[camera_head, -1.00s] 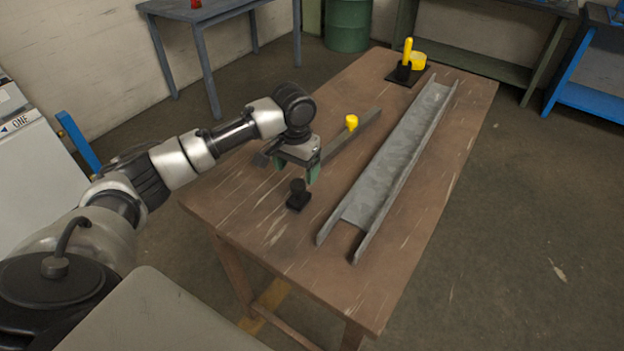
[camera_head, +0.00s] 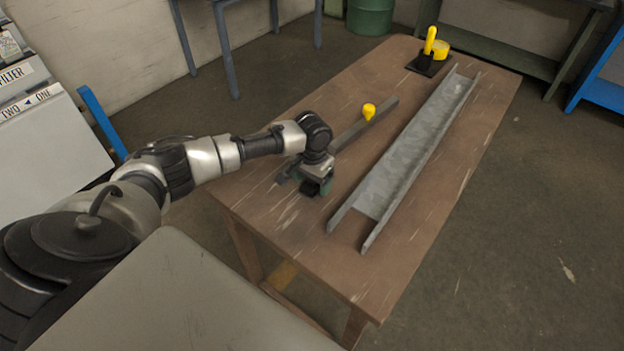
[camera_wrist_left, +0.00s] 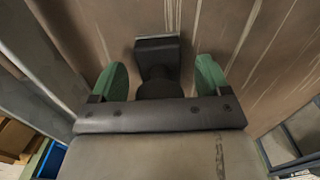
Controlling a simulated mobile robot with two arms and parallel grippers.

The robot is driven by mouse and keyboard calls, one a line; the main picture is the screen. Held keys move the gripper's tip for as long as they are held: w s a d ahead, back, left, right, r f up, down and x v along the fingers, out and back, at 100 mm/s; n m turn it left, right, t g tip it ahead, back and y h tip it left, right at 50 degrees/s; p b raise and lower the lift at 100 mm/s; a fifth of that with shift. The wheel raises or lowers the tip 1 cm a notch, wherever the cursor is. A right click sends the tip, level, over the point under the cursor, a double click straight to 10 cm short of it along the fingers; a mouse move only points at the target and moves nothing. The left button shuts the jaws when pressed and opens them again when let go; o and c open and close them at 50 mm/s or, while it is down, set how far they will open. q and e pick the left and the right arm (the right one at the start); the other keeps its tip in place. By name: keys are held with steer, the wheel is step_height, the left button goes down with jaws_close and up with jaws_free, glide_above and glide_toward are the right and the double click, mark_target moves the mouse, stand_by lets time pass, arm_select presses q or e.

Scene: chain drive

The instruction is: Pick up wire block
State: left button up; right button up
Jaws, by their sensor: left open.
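A small black block with a round knob, which I take for the wire block (camera_head: 309,188), stands on the wooden table near its near left end. In the left wrist view the black block (camera_wrist_left: 158,48) lies between my green fingertips, with clear gaps on both sides. My left gripper (camera_head: 314,184) is open and over the block, hiding part of it in the head view. The left gripper (camera_wrist_left: 161,68) shows open in the left wrist view too. I cannot tell whether either finger touches the block. My right gripper is not in view.
A long grey metal channel (camera_head: 408,150) lies on the wooden table (camera_head: 310,245), right of the gripper. A grey bar (camera_head: 350,132) with a yellow knob (camera_head: 369,110) lies behind the gripper. A black base with a yellow handle (camera_head: 430,42) stands at the far end.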

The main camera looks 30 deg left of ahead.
arm_select(q)
steer(key=shift+f, duration=0.1)
steer(key=shift+c, duration=0.4)
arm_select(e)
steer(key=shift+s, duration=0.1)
arm_select(q)
steer(key=c, duration=1)
steer(key=shift+c, duration=0.3)
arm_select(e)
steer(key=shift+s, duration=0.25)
arm_select(q)
steer(key=shift+w+r, duration=0.1)
steer(key=shift+r, duration=0.65)
step_height(320, 180, up, 3)
steer(key=shift+f+b, duration=0.15)
steer(key=shift+b, duration=0.45)
steer(key=w+d+r+b, duration=0.1)
steer(key=w+r+b, duration=0.1)
steer(key=w, duration=0.3)
steer(key=w+r+b, duration=0.2)
steer(key=w+r, duration=0.3)
steer(key=w, duration=0.1)
steer(key=shift+w+d, duration=0.25)
steer(key=shift+d, duration=0.15)
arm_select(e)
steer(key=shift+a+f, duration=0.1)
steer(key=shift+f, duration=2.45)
